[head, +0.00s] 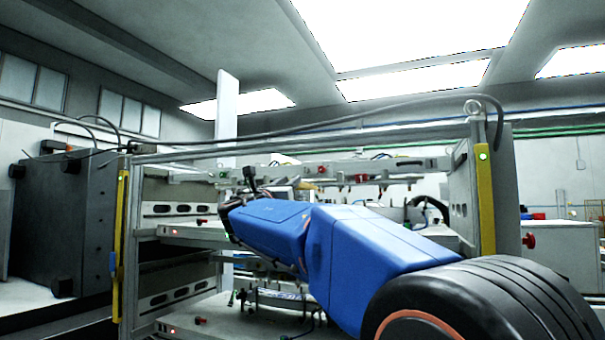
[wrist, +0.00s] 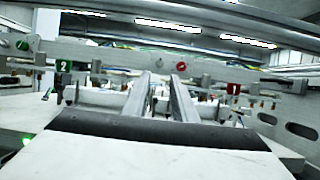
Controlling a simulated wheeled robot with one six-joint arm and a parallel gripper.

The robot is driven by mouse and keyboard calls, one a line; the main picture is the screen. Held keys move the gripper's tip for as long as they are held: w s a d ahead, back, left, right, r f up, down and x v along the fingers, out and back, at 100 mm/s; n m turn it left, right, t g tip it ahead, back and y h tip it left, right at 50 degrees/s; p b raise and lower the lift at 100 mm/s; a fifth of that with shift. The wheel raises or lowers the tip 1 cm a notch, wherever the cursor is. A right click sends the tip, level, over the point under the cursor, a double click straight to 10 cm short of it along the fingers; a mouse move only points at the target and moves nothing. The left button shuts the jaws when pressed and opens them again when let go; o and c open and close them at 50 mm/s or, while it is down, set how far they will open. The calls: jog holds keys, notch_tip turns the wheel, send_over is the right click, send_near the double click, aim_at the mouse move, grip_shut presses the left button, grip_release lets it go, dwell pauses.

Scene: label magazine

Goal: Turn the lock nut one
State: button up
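In the wrist view, a red tag marked 1 (wrist: 233,89) sits on the right of a pale crossbar (wrist: 110,55), among small metal fittings. A green tag marked 2 (wrist: 62,66) is on the left. I cannot tell which small fitting is lock nut one. My gripper (wrist: 162,78) points at the crossbar; its two long fingers are apart, with no held thing visible between them. The red tag is to the right of the fingers. In the head view, my gripper (head: 250,180) is small and dark in front of the rack, so its fingers are unclear.
A red knob (wrist: 181,66) is on the crossbar just beyond the fingertips. The rack has yellow-striped posts, the right one (head: 485,200) close to my arm, and shelves (head: 185,232) below. A grey cabinet (head: 62,225) stands at the left.

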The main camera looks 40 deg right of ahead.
aim_at(305, 170)
jog(key=x, duration=1.1)
jog(key=shift+w+d, duration=0.1)
grip_shut()
